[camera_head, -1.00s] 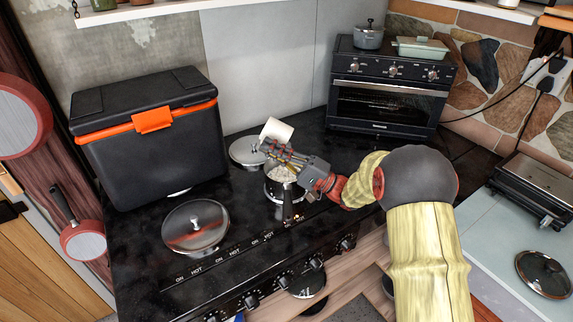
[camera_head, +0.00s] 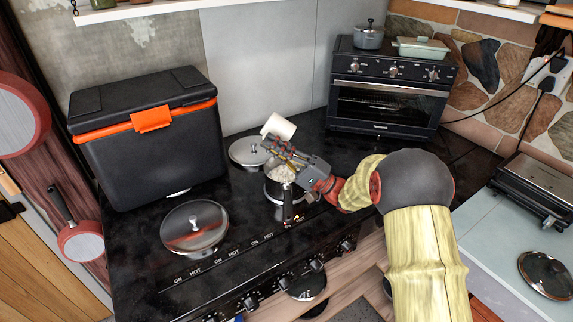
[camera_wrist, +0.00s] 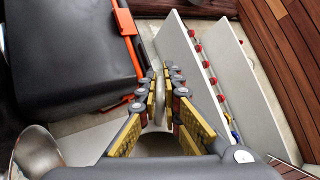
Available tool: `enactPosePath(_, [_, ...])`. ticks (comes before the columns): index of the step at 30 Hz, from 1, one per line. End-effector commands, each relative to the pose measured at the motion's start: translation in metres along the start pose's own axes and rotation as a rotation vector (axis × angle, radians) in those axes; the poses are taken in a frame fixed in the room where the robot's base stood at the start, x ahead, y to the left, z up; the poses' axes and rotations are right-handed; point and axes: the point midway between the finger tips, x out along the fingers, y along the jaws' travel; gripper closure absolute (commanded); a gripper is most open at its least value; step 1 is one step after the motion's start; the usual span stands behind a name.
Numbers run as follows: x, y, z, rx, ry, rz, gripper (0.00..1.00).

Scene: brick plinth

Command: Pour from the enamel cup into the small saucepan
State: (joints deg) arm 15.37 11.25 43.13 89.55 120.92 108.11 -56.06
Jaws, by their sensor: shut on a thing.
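The white enamel cup (camera_head: 278,126) is tilted well over, held just above and behind the small saucepan. My gripper (camera_head: 272,146) is shut on it. In the wrist view my gripper (camera_wrist: 161,78) has its two fingers closed around a thin pale part of the cup (camera_wrist: 159,108), seemingly the handle. The small saucepan (camera_head: 279,193) stands upright on the black stove, its dark handle toward the front. Whitish contents show inside it. My fingers hide part of its rim, and I cannot see into the cup.
A black cooler (camera_head: 150,140) with an orange latch stands back left. A toaster oven (camera_head: 385,103) stands back right.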

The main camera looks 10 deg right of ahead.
Motion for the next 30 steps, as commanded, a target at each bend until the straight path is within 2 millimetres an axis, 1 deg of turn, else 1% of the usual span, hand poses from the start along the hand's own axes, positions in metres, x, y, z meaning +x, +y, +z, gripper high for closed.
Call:
enactPosePath(15, [0.001, -0.006, -0.001, 0.0, 0.003, -0.058, 1.0])
enactPosePath(17, [0.001, -0.007, -0.001, -0.001, 0.003, -0.045, 1.0])
enactPosePath(20, [0.001, 0.004, -0.001, -0.005, -0.005, 0.096, 1.0])
enactPosePath(25, [-0.002, 0.03, 0.002, -0.008, -0.021, 0.311, 1.0])
enactPosePath(27, [-0.005, 0.04, 0.002, -0.009, -0.025, 0.362, 1.0])
enactPosePath(30, [-0.009, 0.046, 0.003, -0.009, -0.026, 0.371, 1.0])
